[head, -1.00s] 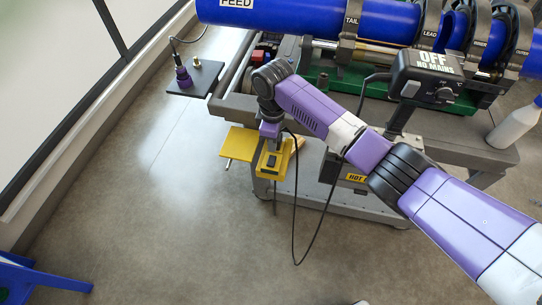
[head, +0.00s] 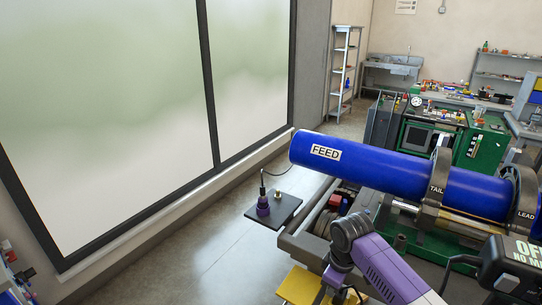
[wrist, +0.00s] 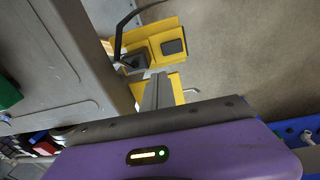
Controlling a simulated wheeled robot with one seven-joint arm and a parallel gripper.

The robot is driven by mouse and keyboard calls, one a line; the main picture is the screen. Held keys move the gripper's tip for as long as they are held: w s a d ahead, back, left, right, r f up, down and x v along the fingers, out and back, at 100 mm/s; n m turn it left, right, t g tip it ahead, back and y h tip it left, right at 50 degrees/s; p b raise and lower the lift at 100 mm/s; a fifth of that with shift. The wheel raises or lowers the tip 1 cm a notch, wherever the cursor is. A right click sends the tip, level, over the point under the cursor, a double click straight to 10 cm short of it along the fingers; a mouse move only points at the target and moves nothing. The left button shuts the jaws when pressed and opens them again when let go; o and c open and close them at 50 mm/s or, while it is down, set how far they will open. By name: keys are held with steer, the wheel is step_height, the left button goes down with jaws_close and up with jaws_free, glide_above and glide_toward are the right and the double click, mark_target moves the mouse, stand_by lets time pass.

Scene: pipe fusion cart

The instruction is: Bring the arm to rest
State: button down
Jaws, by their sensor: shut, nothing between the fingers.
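My gripper (wrist: 158,92) shows in the wrist view as two grey fingers pressed together with nothing between them. It points down toward a yellow holder (wrist: 148,44) with a dark rectangular patch, beside the grey cart (wrist: 60,55). I cannot tell the exact gap between fingertips and holder. In the head view my purple arm comes in from the lower right and bends down at the wrist, in front of the cart's near left corner. The fingers are below the bottom edge there.
A blue pipe (head: 390,172) marked FEED lies in clamps marked TAIL and LEAD. A yellow panel (head: 298,286) sits low beside my wrist. Floor to the left is clear.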

steer(key=w+a+r+m+t+y, duration=0.2)
steer(key=w+a+r+t+y, duration=0.1)
steer(key=w+a+r+t, duration=0.55)
steer(key=s+a+r+m+t+y, duration=0.3)
steer(key=s+a+m+t, duration=0.1)
steer(key=s+a, duration=0.35)
steer(key=s+d+m+h, duration=0.1)
steer(key=s+d, duration=0.4)
steer(key=s, duration=1)
steer(key=s+d+r+m+h+b, duration=0.1)
steer(key=s+d+h, duration=0.2)
steer(key=s, duration=1.3)
steer(key=s+d+r+m+t+h, duration=0.1)
steer(key=s+d, duration=0.7)
steer(key=s, duration=0.8)
steer(key=shift+d+r+m+h+b, duration=0.15)
steer(key=shift+d+m+h+b, duration=0.15)
steer(key=shift+m+h, duration=0.3)
